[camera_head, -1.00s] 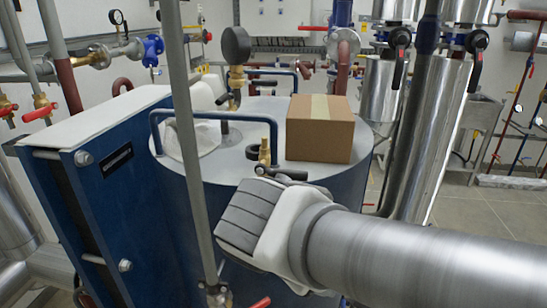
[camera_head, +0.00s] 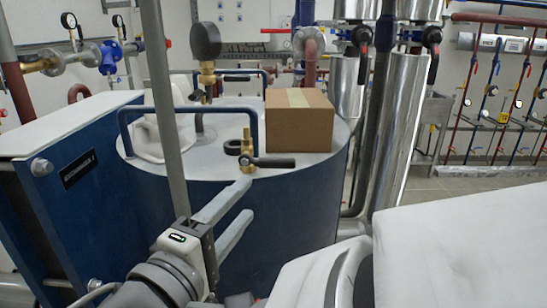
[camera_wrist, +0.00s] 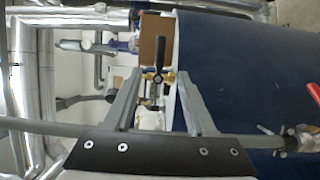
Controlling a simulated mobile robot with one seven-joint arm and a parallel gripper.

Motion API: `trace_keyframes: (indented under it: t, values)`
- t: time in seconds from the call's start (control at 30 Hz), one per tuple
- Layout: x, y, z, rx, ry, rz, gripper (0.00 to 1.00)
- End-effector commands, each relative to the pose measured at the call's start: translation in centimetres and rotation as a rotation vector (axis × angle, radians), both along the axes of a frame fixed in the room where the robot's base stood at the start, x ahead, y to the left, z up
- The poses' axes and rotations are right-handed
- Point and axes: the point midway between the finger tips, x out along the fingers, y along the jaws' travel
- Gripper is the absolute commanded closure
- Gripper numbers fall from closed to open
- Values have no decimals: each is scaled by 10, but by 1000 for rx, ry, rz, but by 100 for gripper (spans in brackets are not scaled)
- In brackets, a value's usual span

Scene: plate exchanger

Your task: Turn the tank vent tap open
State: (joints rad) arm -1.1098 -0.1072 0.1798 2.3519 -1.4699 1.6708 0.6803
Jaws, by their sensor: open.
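The tank vent tap is a small brass valve (camera_head: 247,140) with a black lever (camera_head: 270,162), on top of the blue tank (camera_head: 285,215) near its front edge. The lever points right in the head view. My gripper (camera_head: 247,198) is open and empty, its two grey fingers pointing toward the tank, below and in front of the tap. In the wrist view the black lever (camera_wrist: 157,58) and brass body (camera_wrist: 168,77) show between the spread fingertips (camera_wrist: 159,74), beyond them. The fingers appear apart from the lever; the exact gap is hard to tell.
A cardboard box (camera_head: 300,125) sits on the tank lid behind the tap. A blue rail (camera_head: 190,109) and pressure gauge (camera_head: 206,45) stand to the left. A thin grey pipe (camera_head: 163,100) runs very close to my gripper. The blue plate exchanger (camera_head: 70,190) is at left.

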Motion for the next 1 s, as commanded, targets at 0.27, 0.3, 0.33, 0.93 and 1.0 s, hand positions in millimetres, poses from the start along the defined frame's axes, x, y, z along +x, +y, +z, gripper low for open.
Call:
trace_keyframes:
  t: [0.27,0.3,0.33,0.93,1.0]
  values:
    - [41,-21,0,1,2,-7,44]
    - [49,-25,0,0,2,-8,44]
    - [56,-27,0,0,3,-7,44]
    - [151,-70,0,0,3,-5,44]
    - [154,-71,0,-1,4,-4,44]
